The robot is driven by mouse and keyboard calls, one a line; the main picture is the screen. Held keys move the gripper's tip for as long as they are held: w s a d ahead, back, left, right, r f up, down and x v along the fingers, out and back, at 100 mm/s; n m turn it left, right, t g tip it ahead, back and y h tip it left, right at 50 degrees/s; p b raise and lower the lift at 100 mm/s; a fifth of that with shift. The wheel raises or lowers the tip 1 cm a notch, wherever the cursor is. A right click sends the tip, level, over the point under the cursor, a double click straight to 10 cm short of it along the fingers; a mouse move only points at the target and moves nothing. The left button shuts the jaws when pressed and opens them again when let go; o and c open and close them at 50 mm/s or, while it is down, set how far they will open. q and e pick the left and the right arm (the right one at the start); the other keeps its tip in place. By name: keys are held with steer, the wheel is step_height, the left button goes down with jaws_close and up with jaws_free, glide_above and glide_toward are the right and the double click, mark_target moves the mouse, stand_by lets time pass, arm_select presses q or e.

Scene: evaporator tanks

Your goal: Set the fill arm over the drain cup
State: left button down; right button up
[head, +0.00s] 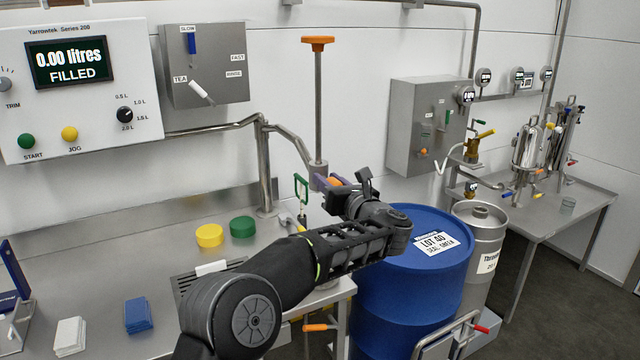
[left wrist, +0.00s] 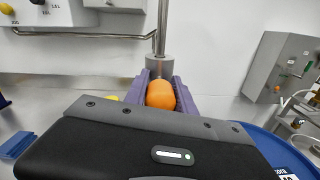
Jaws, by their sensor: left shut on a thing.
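The fill arm (head: 287,141) is a bent steel pipe from a post on the bench, ending in a round steel block (head: 318,172) with a tall rod and orange top. My left gripper (head: 330,182) is at that block, shut on an orange knob (left wrist: 161,95). In the left wrist view, the purple fingers (left wrist: 160,92) lie on both sides of the knob. The block stands near the bench's right edge, left of the blue drum. I cannot make out the drain cup for sure; my left arm covers part of the bench below. My right gripper is not in view.
A blue drum (head: 408,290) and a steel keg (head: 478,245) stand right of the bench. Yellow (head: 209,236) and green (head: 242,227) caps lie behind my arm. A slotted tray (head: 190,284) is partly hidden by my arm. The control panel (head: 75,90) reads 0.00 litres, FILLED.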

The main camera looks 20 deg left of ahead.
arm_select(q)
steer(key=shift+w+r, duration=0.2)
steer(key=shift+a, duration=0.1)
steer(key=c, duration=1.4)
jaws_free()
steer(key=o, duration=0.3)
steer(key=shift+a+f, duration=0.1)
steer(key=shift+a, duration=0.05)
steer(key=shift+o, duration=0.2)
steer(key=shift+d, duration=0.2)
steer(key=b+v, duration=0.2)
steer(key=v, duration=0.5)
steer(key=shift+s+d, duration=0.15)
steer(key=shift+s, duration=0.15)
